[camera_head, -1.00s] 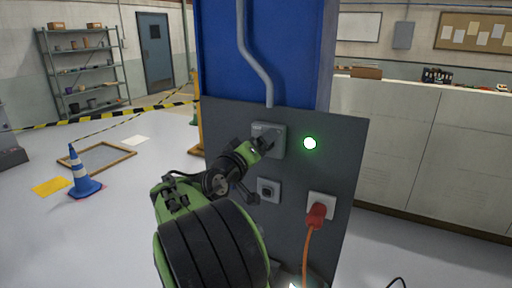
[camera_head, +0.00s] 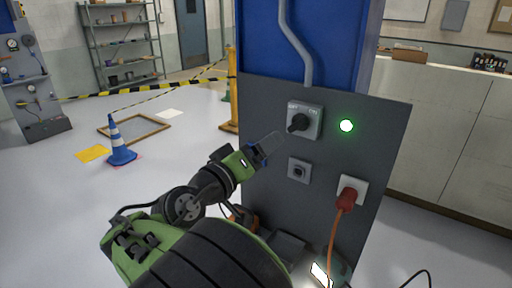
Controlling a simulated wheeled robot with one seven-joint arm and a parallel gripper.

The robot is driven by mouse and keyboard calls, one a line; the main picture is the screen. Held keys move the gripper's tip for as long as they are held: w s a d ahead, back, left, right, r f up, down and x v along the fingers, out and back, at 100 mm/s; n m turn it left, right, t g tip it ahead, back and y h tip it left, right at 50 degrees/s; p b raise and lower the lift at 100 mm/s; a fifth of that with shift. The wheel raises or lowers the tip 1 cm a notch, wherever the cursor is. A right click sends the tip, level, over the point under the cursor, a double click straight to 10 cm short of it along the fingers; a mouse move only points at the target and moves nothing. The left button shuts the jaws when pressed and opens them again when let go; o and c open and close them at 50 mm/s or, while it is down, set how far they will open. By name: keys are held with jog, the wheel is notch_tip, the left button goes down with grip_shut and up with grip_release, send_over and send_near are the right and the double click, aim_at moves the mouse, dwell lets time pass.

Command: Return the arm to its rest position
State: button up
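My gripper (camera_head: 271,145) is at the end of my green and black arm, left of and a little below the rotary switch (camera_head: 303,121) on the grey panel. The switch has a black knob, tilted, on a grey box. A green lamp (camera_head: 346,125) glows to the right of the switch.
The grey panel (camera_head: 262,190) also holds a small socket (camera_head: 299,170) and a red plug (camera_head: 346,199) with an orange cable. A blue and white cone (camera_head: 119,143) stands on the floor at left. Open floor lies left of the panel.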

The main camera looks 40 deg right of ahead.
jog(key=shift+s+a, duration=0.2)
jog(key=shift+a, duration=0.05)
dwell(0.4)
notch_tip(320, 180, down, 14)
jog(key=s+y, duration=0.3)
jog(key=y, duration=0.7)
jog(key=s+a+n+y, duration=0.5)
jog(key=s+a+y, duration=0.2)
jog(key=s+a, duration=0.5)
jog(key=a+f, duration=0.1)
jog(key=a, duration=0.3)
jog(key=shift+a+n+t, duration=0.3)
jog(key=shift+a+n, duration=0.1)
jog(key=shift+s, duration=0.1)
